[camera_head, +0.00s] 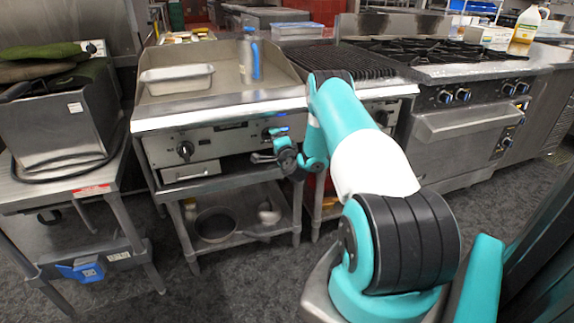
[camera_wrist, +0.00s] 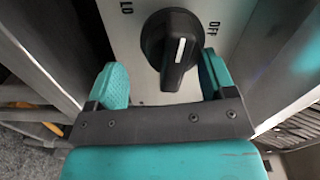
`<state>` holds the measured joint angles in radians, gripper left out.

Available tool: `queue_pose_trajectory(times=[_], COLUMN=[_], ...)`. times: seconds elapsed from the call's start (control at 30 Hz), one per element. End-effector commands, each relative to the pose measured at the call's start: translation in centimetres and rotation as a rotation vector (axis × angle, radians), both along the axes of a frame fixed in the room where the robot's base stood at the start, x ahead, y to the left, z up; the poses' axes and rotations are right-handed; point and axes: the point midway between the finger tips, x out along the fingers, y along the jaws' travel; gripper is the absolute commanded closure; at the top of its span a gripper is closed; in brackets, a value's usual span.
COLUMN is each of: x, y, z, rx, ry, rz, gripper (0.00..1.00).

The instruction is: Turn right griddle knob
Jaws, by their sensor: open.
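The right griddle knob (camera_wrist: 174,50) is black with a white pointer line, on a metal panel marked "OFF" at its right. In the wrist view my gripper (camera_wrist: 163,82) is open, one teal finger on each side of the knob's lower part. I cannot tell whether either finger touches it. In the head view my gripper (camera_head: 270,157) is at the right part of the griddle (camera_head: 215,128) front, and my arm and gripper cover part of that knob. The left griddle knob (camera_head: 185,149) is black and in plain view.
A charbroiler (camera_head: 345,62) and a range with an oven (camera_head: 460,130) stand to the right. A shelf below holds pans (camera_head: 215,224). A side table with a steel appliance (camera_head: 62,125) is at the left.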

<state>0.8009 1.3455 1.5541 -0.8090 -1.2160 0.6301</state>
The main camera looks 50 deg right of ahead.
Motion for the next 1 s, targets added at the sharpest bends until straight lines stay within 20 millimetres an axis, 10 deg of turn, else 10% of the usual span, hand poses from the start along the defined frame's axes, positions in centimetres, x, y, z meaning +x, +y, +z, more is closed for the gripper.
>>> queue_pose_trajectory(times=[0.33, 1.0], x=[-3.2, -7.4], y=[5.0, 6.4], z=[1.6, 1.0], rx=[-0.019, -0.005], ry=[0.008, 0.008], rz=[-0.006, -0.007], gripper=[0.31, 0.31])
